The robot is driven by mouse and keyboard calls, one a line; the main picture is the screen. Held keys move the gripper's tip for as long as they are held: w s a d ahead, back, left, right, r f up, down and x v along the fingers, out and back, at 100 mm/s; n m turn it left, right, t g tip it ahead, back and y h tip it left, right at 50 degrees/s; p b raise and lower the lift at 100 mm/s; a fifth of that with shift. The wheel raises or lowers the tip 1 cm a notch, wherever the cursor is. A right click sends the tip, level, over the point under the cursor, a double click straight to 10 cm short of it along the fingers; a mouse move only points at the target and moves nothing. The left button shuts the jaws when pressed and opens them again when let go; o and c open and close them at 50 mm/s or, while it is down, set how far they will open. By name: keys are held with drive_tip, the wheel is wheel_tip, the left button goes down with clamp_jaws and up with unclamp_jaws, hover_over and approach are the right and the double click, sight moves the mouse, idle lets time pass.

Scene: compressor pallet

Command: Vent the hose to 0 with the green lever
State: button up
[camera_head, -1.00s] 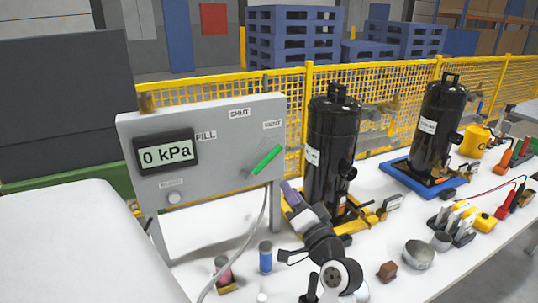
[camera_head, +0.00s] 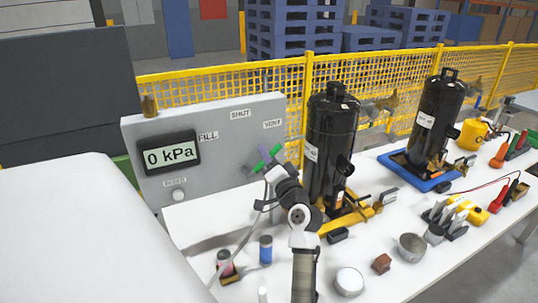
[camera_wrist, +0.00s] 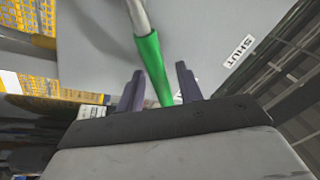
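The grey panel (camera_head: 215,130) stands upright on the left of the table. Its display (camera_head: 168,155) reads 0 kPa. The green lever (camera_head: 275,150) on the panel slants up toward the VENT label (camera_head: 272,124); part of it is hidden behind my gripper (camera_head: 263,160). In the wrist view the green lever (camera_wrist: 150,62) runs down between the two purple fingers of my gripper (camera_wrist: 166,85). The fingers stand apart, with a gap visible between the lever and the right finger. A grey hose (camera_head: 238,250) hangs below the panel, partly hidden by my arm.
A black cylinder (camera_head: 328,140) stands on a yellow base just right of my gripper. A second black cylinder (camera_head: 435,125) stands farther right on a blue tray. A yellow fence runs behind.

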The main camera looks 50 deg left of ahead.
drive_tip(key=shift+c, duration=0.4)
clamp_jaws()
